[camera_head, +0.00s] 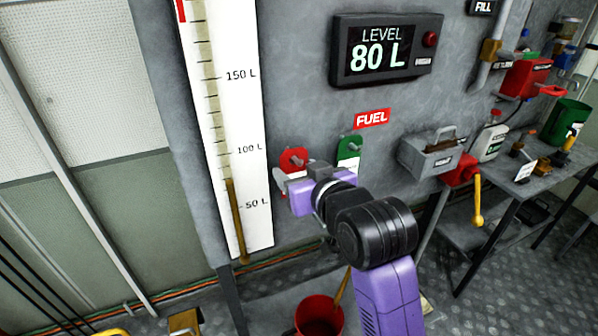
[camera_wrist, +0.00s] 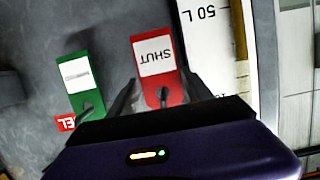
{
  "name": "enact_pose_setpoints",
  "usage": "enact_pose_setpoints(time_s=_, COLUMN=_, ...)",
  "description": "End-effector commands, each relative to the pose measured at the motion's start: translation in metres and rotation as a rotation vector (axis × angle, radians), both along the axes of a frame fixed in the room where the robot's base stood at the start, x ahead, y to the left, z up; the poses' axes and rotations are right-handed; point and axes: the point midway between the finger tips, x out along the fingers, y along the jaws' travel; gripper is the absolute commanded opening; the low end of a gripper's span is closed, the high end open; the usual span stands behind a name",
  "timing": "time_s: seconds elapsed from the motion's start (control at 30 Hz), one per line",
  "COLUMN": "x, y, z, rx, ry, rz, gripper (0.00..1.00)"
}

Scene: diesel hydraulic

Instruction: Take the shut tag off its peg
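The red shut tag (camera_head: 292,158) hangs on a peg on the grey wall, below the red FUEL label. In the wrist view the tag (camera_wrist: 158,60) appears upside down, with SHUT on its white panel, and its peg (camera_wrist: 163,94) shows near the tag's hole. My gripper (camera_wrist: 157,80) is open, with one dark finger on each side of the tag. Whether the fingers touch it, I cannot tell. In the head view my gripper (camera_head: 296,174) covers the tag's lower part.
A green tag (camera_head: 348,151) hangs on its own peg just right of the red one. The level gauge board (camera_head: 232,120) stands close on the left. A grey box (camera_head: 432,155) is on the wall to the right. A red bucket (camera_head: 319,314) is on the floor below.

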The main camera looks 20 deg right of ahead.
Motion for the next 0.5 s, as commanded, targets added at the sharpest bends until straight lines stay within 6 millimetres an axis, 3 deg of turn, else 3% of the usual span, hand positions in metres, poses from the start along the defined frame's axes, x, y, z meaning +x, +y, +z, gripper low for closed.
enact_pose_setpoints(time_s=0.03, x=-0.0001, y=0.0, z=-0.0001, rx=0.0, ry=0.0, rz=0.0, gripper=0.47)
enact_pose_setpoints(time_s=0.2, x=-0.0002, y=0.0, z=0.0002, rx=0.0, ry=0.0, rz=0.0, gripper=0.16)
enact_pose_setpoints(time_s=0.5, x=-0.0002, y=0.0, z=0.0044, rx=0.0, ry=0.0, rz=0.0, gripper=0.16)
